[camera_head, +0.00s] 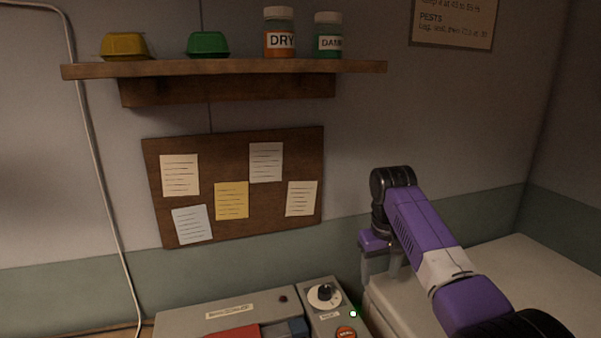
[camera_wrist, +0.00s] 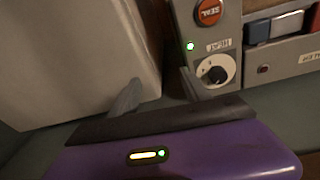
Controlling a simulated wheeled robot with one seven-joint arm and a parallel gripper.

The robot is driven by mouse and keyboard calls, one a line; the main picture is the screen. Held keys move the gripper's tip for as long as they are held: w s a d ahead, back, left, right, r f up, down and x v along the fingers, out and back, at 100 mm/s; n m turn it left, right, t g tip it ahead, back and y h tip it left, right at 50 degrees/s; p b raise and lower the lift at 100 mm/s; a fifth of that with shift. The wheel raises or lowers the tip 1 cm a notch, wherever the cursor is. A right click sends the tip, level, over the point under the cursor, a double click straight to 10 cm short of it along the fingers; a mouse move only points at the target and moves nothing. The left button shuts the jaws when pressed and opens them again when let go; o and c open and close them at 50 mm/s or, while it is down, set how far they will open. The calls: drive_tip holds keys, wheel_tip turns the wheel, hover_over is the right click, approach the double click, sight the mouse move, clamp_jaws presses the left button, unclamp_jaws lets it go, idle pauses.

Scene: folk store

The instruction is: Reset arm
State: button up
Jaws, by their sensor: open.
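My purple arm reaches in from the lower right in the head view. My gripper (camera_head: 379,266) points down beside the left edge of a pale box-like cabinet (camera_head: 500,282). In the wrist view my gripper (camera_wrist: 157,92) shows two grey fingers set apart, with nothing between them. The gripper is open and empty. The pale cabinet (camera_wrist: 70,60) is to its left in the wrist view. A grey control box (camera_wrist: 228,40) with a red button and a dial is to its right. I cannot tell whether a finger touches either one.
A grey machine (camera_head: 225,312) with a red part stands beside the control box (camera_head: 315,292). A wooden shelf (camera_head: 225,68) above holds a yellow carton (camera_head: 125,46), a green carton (camera_head: 207,44) and two jars (camera_head: 279,35). A corkboard (camera_head: 235,215) with notes hangs below.

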drive_tip(key=w+a+r+t+y, duration=0.1)
drive_tip(key=w+a+r+t, duration=0.2)
drive_tip(key=w+a+t, duration=0.35)
drive_tip(key=s+f+t, duration=0.2)
drive_tip(key=s, duration=0.1)
drive_tip(key=s+f+t+y, duration=0.1)
drive_tip(key=s+f+t, duration=0.1)
drive_tip(key=s+f, duration=0.1)
drive_tip(key=s+f+t+y, duration=0.1)
drive_tip(key=s+f+t, duration=0.2)
drive_tip(key=shift+s+a+f+m, duration=0.1)
drive_tip(key=shift+a+f+m, duration=0.05)
drive_tip(key=shift+a+m, duration=0.25)
drive_tip(key=s+d+h, duration=0.1)
drive_tip(key=s+d, duration=0.1)
drive_tip(key=s, duration=1.6)
drive_tip(key=s+d+m, duration=0.1)
drive_tip(key=s+d, duration=0.2)
drive_tip(key=s, duration=1.5)
drive_tip(key=s+d+h, duration=0.1)
drive_tip(key=s+d, duration=0.2)
drive_tip(key=s, duration=1.5)
drive_tip(key=shift+s+d+m+h, duration=0.15)
drive_tip(key=shift+s+m+h, duration=0.15)
drive_tip(key=shift+s, duration=0.05)
